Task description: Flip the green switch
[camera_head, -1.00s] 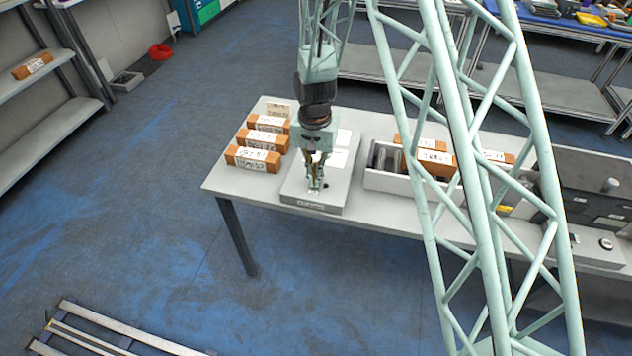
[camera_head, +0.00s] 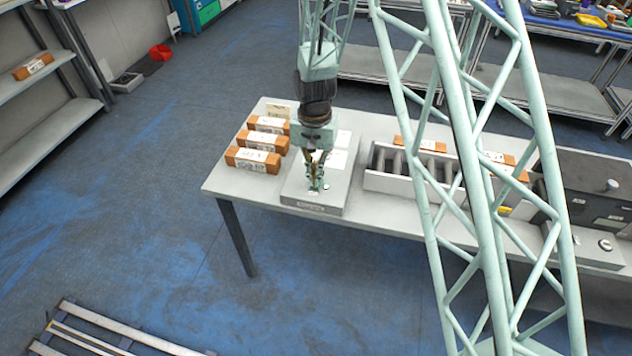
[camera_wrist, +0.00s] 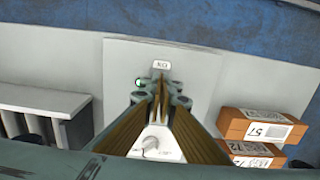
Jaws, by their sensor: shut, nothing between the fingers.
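The control panel (camera_head: 301,192) is a low grey box on the table, and it fills the middle of the wrist view (camera_wrist: 205,75). A small green spot (camera_wrist: 138,82) shows on it beside my fingertips; I cannot tell whether it is the green switch or a lamp. A white plate with a grey knob (camera_wrist: 150,144) shows between my fingers. A label reading "KO" (camera_wrist: 162,65) lies just beyond the fingertips. My gripper (camera_head: 316,187) points down at the panel, shut and empty. The fingers (camera_wrist: 160,92) hide part of the panel, and contact is unclear.
Several orange labelled boxes (camera_head: 252,159) stand left of the panel. A grey roller tray (camera_head: 393,184) is to its right, with more orange boxes (camera_head: 428,145) behind. A dark machine (camera_head: 598,185) stands at the right end of the table (camera_head: 222,183).

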